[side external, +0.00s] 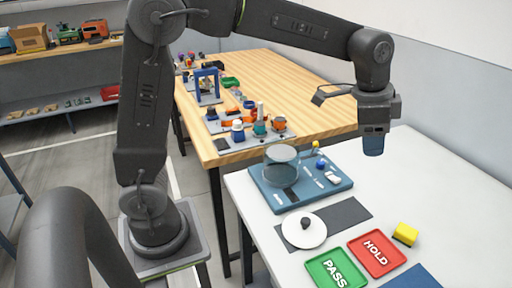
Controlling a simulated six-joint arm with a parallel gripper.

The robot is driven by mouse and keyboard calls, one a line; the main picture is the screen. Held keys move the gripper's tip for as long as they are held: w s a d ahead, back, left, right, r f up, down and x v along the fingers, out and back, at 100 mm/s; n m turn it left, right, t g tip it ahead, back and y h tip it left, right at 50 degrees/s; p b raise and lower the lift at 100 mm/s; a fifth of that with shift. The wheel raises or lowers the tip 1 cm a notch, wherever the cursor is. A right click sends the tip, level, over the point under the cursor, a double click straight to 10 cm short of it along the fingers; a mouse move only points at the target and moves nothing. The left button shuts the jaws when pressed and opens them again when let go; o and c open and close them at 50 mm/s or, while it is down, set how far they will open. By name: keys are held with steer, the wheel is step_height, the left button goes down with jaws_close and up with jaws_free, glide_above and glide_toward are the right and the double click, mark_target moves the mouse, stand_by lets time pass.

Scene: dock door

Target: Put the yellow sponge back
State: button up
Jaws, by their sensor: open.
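The yellow sponge (405,234), a small yellow block, lies on the white table at the right, just beyond the corner of the red HOLD tray (374,254). My gripper (374,148) hangs above the far part of the white table, pointing down, well above and behind the sponge. It is open, and I see nothing held in it; its fingertips are small and dark bluish here. A blue holder board (266,193) on the table carries a clear jar (281,167) and several small items, one with a yellow top (315,146). Its printed labels are too small to read.
A green PASS tray (335,268) is at the front. A blue mat (416,277) is at the front edge. A wooden bench (310,95) with several parts stands behind.

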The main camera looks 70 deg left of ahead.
steer(key=s+a+n+t, duration=0.1)
steer(key=s+a+n, duration=0.3)
steer(key=s, duration=0.7)
steer(key=s+a+f+n+t+y, duration=0.1)
steer(key=s+a+n+t, duration=0.1)
steer(key=s, duration=0.9)
steer(key=shift+s+a+f+n, duration=0.25)
steer(key=shift+s+a+n, duration=0.1)
steer(key=shift+a+n, duration=0.65)
